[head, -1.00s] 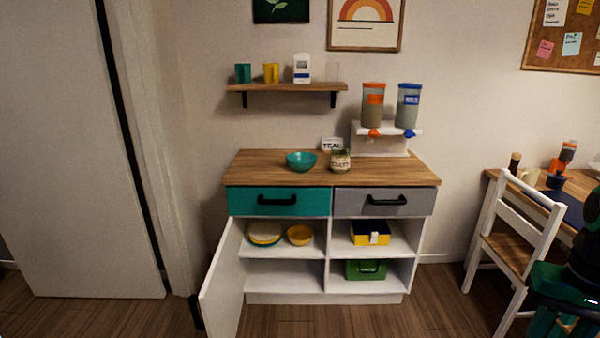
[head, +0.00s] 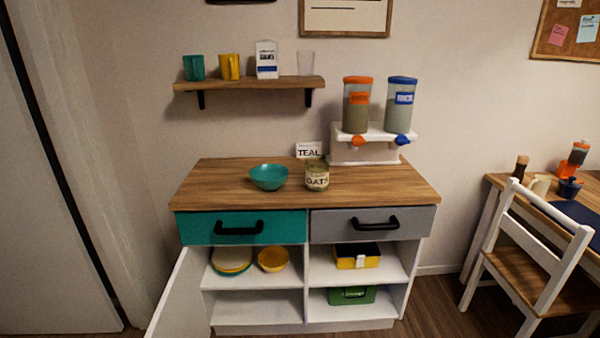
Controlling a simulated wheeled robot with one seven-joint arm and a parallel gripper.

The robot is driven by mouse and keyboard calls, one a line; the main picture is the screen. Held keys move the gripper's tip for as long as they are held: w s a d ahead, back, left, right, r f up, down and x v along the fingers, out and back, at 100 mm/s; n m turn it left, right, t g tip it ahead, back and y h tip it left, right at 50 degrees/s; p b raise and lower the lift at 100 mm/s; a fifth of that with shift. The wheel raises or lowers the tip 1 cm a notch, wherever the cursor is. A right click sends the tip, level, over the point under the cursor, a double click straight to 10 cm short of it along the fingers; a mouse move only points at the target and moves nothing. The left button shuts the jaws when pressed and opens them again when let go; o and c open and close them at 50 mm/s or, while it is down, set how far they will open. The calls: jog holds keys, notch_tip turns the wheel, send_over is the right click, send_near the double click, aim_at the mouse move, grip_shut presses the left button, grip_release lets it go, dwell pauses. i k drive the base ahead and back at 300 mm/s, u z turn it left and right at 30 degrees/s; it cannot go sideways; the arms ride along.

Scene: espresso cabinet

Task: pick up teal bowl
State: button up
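The teal bowl (head: 268,178) stands upright on the wooden top of the cabinet (head: 230,196), left of the middle. It looks empty. A glass jar labelled OATS (head: 317,176) stands just to its right, with a small gap between them. A white card reading TEAL (head: 309,151) stands behind the bowl and jar. My gripper is not in view.
The left cabinet door (head: 178,297) hangs open toward me. Inside are stacked plates (head: 232,259) and a yellow bowl (head: 273,259). Two dispensers (head: 357,105) stand on a white stand (head: 369,146). A chair (head: 535,240) and desk are at right. The left countertop is clear.

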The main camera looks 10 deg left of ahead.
aim_at(269, 178)
jog(key=u, duration=0.4)
jog(key=i, duration=1)
jog(key=u, duration=0.7)
